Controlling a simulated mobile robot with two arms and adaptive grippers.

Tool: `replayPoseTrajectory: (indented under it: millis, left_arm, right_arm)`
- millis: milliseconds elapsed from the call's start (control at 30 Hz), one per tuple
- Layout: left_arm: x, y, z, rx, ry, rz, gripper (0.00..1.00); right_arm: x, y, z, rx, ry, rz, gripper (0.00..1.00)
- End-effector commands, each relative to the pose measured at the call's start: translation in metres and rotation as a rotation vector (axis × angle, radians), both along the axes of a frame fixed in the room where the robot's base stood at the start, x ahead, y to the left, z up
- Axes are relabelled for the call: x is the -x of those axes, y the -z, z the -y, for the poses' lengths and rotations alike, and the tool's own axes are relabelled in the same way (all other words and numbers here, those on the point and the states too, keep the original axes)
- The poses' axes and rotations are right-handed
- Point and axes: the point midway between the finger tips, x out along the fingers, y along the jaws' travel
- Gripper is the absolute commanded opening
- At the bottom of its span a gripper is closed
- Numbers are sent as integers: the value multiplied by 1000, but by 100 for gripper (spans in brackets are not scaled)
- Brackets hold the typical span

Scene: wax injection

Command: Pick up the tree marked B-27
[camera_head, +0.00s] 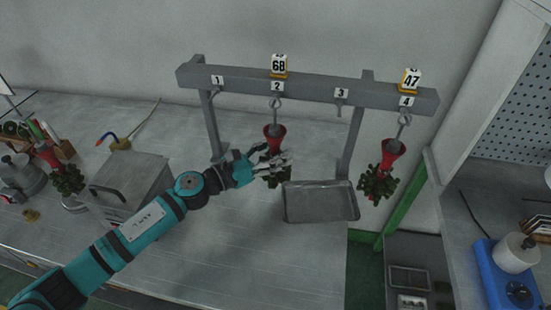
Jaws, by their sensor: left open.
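A second red and green tree (391,153) hangs from hook 4 under a tag (411,79) reading 47. No tag reading B-27 is legible. My left gripper (272,164) is open at the hook 2 tree, overlapping its middle; I cannot tell whether it touches. My right gripper is not in view.
The grey rack (315,91) has empty hooks 1 and 3. A metal tray (320,204) lies below it. Another red and green tree (68,180) stands at the left beside a grey metal box (127,187). A blue device (507,283) is at the right.

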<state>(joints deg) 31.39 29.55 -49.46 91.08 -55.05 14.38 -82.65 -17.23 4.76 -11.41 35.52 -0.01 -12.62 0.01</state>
Motion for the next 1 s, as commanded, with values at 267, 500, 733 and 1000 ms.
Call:
replayPoseTrajectory:
  millis: [267,500,733,1000]
  left_arm:
    - [-1,1,0,-1,-1,-1,44]
    - [-1,1,0,-1,-1,-1,13]
    - [-1,1,0,-1,-1,-1,0]
    - [-1,1,0,-1,-1,-1,0]
  right_arm:
    - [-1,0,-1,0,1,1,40]
    - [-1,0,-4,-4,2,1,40]
    - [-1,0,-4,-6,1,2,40]
    - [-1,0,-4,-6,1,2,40]
